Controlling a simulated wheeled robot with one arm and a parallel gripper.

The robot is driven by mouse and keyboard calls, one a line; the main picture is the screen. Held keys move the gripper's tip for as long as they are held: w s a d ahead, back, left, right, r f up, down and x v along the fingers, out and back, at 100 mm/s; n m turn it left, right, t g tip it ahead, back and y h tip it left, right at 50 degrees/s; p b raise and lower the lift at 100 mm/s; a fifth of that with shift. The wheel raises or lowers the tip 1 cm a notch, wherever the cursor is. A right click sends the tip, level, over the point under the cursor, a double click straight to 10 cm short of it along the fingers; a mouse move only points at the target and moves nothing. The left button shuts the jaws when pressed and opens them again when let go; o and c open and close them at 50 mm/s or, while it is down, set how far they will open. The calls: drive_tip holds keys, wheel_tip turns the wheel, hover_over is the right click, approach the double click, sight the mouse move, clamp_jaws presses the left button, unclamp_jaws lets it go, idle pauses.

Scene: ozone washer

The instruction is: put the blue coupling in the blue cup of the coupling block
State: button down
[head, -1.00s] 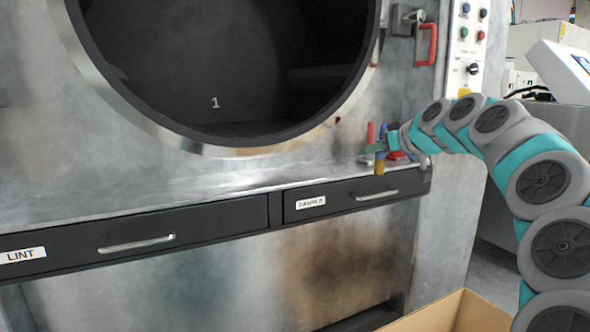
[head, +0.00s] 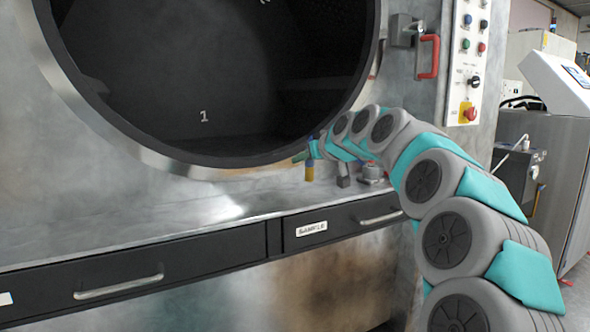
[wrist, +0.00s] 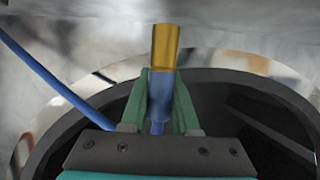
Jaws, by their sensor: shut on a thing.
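My gripper (wrist: 160,105) is shut on the blue coupling (wrist: 161,84), which has a brass-coloured end pointing away from the jaws. In the head view my gripper (head: 306,156) is small, at the end of my outstretched arm in front of the washer's lower door rim. The coupling's brass end (head: 310,174) points down there, above the ledge. Small grey fittings (head: 372,173) stand on the ledge to the right, partly behind my arm. They may be the coupling block, but I cannot make out a blue cup.
The round door opening (head: 210,80) is dark inside. A red handle (head: 428,56) and a button panel (head: 466,60) are at the right. A blue line (wrist: 60,85) crosses the wrist view.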

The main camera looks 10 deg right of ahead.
drive_tip(key=shift+w+a, duration=0.3)
drive_tip(key=shift+a, duration=0.25)
drive_tip(key=shift+w+a, duration=0.3)
drive_tip(key=shift+a, duration=0.25)
drive_tip(key=shift+f+p, duration=0.3)
drive_tip(key=shift+f, duration=1.5)
drive_tip(key=shift+f, duration=0.15)
drive_tip(key=c, duration=0.7)
unclamp_jaws()
drive_tip(key=shift+r, duration=0.2)
drive_tip(key=b+v, duration=0.1)
drive_tip(key=v, duration=1.1)
drive_tip(key=shift+b, duration=0.3)
